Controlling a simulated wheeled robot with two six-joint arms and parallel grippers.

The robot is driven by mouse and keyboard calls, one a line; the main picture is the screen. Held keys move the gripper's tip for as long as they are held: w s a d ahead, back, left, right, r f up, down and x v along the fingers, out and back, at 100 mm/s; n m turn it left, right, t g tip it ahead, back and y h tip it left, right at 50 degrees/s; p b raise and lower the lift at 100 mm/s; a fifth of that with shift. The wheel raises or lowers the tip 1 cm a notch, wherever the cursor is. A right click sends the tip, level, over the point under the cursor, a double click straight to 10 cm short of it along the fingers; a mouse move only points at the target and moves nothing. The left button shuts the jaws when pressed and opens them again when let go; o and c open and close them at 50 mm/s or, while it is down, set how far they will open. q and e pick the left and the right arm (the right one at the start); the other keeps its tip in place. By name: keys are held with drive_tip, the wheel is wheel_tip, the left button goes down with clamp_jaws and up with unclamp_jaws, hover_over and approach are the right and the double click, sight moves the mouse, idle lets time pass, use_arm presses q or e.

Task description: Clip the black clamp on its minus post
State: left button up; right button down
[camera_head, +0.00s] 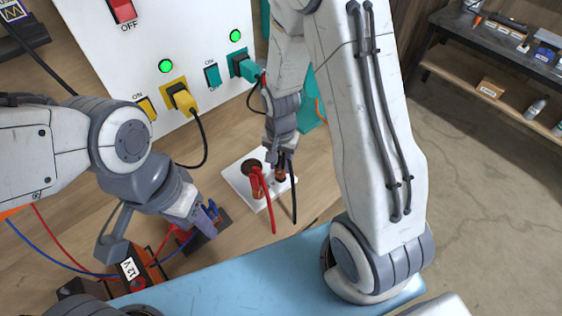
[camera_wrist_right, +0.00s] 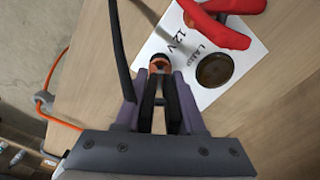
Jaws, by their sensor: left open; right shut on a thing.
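The black clamp (camera_wrist_right: 158,100) is upright between the purple fingers of my right gripper (camera_wrist_right: 158,108), which is shut on its handles. Its jaw end points at the white plate, at a copper-orange part (camera_wrist_right: 160,64) near the plate's edge. I cannot tell whether that part is the minus post gripped in the jaws or the jaws' own tips. In the head view my right gripper (camera_head: 283,157) is over the right side of the white plate (camera_head: 240,181). My left gripper (camera_head: 207,215) is open, lower left, by a small dark block.
The red clamp (camera_head: 261,187) stands on the plate beside a round brown lamp (camera_wrist_right: 215,70). Its cable and the black cable (camera_head: 294,195) hang toward the front. A white panel (camera_head: 130,60) with plugs stands behind. A 12 V box (camera_head: 131,270) and cables are at lower left.

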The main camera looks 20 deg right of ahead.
drive_tip(key=shift+f+b, duration=0.6)
drive_tip(key=shift+f, duration=0.3)
drive_tip(key=shift+c, duration=2.2)
unclamp_jaws()
drive_tip(key=shift+r, duration=0.15)
wheel_tip(320, 180, up, 10)
drive_tip(key=shift+r+b, duration=0.15)
drive_tip(key=shift+b, duration=0.2)
